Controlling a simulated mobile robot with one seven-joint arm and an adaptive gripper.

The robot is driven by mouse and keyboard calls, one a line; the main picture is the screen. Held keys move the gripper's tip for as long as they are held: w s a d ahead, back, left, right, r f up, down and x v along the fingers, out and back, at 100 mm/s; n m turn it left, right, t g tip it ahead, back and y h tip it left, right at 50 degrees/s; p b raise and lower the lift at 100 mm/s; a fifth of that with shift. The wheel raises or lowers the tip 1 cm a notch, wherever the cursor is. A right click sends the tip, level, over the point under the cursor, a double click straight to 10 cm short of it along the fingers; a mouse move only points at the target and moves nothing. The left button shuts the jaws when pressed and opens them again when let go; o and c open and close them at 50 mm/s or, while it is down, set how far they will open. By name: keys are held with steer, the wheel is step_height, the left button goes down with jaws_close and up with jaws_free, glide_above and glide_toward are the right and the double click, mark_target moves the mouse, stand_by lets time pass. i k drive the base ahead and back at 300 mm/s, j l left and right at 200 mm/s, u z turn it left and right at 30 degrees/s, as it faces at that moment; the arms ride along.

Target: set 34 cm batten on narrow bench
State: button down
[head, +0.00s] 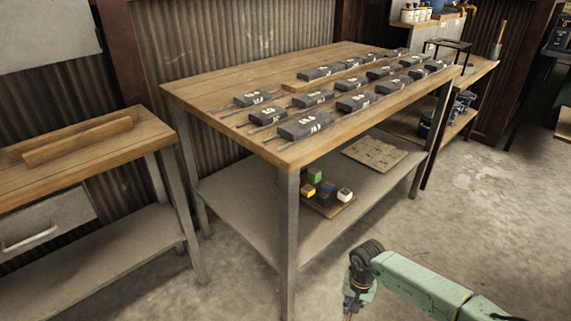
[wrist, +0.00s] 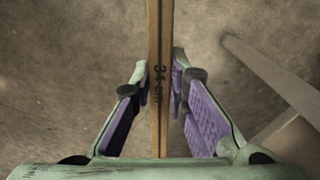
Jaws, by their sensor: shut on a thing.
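My gripper (wrist: 160,82) is shut on a thin wooden batten (wrist: 159,35) marked "34 cm" in the wrist view. The batten runs lengthwise between the fingers and past the top of that picture. In the head view my gripper (head: 357,298) is low at the bottom centre right, in front of the large bench and over the floor; little of the batten shows there. A smaller wooden bench (head: 70,165) with a drawer stands at the left; I cannot tell for sure whether it is the narrow one. Another narrow bench (head: 482,68) stands at the back right.
The large bench (head: 190,92) holds several dark labelled blocks (head: 305,124) with rods. Its lower shelf (head: 235,205) carries coloured cubes and a flat board (head: 375,154). Wooden bars (head: 78,141) lie on the left bench. A grey bar (wrist: 270,75) crosses the wrist view's right side.

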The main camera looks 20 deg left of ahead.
mark_target(90, 155)
steer(key=k+j+u, duration=0.25)
steer(key=u, duration=0.15)
steer(key=k+j+u, duration=0.2)
steer(key=u, duration=0.15)
steer(key=j, duration=0.1)
